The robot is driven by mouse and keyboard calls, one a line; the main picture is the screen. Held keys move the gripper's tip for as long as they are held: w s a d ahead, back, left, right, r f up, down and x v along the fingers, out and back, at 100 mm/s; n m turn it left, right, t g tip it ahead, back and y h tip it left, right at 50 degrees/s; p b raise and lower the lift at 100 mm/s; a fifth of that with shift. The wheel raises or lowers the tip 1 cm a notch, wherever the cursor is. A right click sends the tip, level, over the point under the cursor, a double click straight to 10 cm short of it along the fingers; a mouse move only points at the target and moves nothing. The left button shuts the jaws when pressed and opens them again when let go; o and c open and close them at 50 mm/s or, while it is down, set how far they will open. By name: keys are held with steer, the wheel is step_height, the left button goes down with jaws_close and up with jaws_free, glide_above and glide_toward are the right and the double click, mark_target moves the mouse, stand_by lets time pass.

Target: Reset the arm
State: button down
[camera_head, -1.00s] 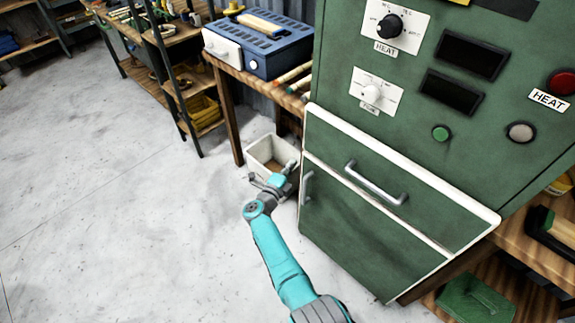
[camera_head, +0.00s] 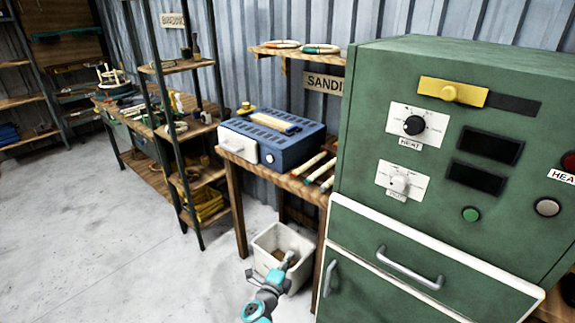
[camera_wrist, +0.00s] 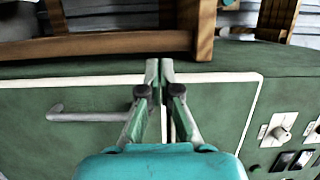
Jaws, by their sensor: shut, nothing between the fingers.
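My teal arm reaches up from the bottom of the head view. My gripper (camera_head: 289,260) is at its end, in front of the white bin (camera_head: 268,238) on the floor; whether it reaches inside the rim I cannot tell. In the wrist view my gripper (camera_wrist: 160,68) has its two fingers together with nothing between them. Behind the fingers is the green cabinet's front with a handle (camera_wrist: 90,116); I see no clear contact.
The green heat cabinet (camera_head: 400,75) stands close on the right. Its drawer handle (camera_head: 410,270) sticks out. A wooden table (camera_head: 238,205) bears a blue sanding machine (camera_head: 270,150). Shelves stand behind on the left. The floor (camera_head: 110,255) at left is clear.

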steer(key=s+d+f+n+t+y, duration=0.15)
steer(key=s+d+n, duration=0.3)
steer(key=s, duration=0.65)
steer(key=s+d+f+n+y, duration=0.2)
steer(key=s+d+f+n, duration=0.3)
steer(key=s, duration=0.7)
steer(key=s+d+n+t+y, duration=0.1)
steer(key=s+d+n+y, duration=0.15)
steer(key=s+d, duration=0.65)
steer(key=s+r+n+g+y, duration=0.1)
steer(key=s+r+n, duration=0.25)
steer(key=s, duration=0.55)
steer(key=s+r+n+g, duration=0.15)
steer(key=s+r, duration=0.25)
steer(key=s, duration=0.6)
steer(key=s+r+n+g, duration=0.1)
steer(key=s+r+n, duration=0.4)
steer(key=s+r, duration=0.7)
steer(key=shift+s+r+n+g, duration=0.2)
steer(key=shift+r+n+g, duration=0.15)
steer(key=shift+r, duration=0.55)
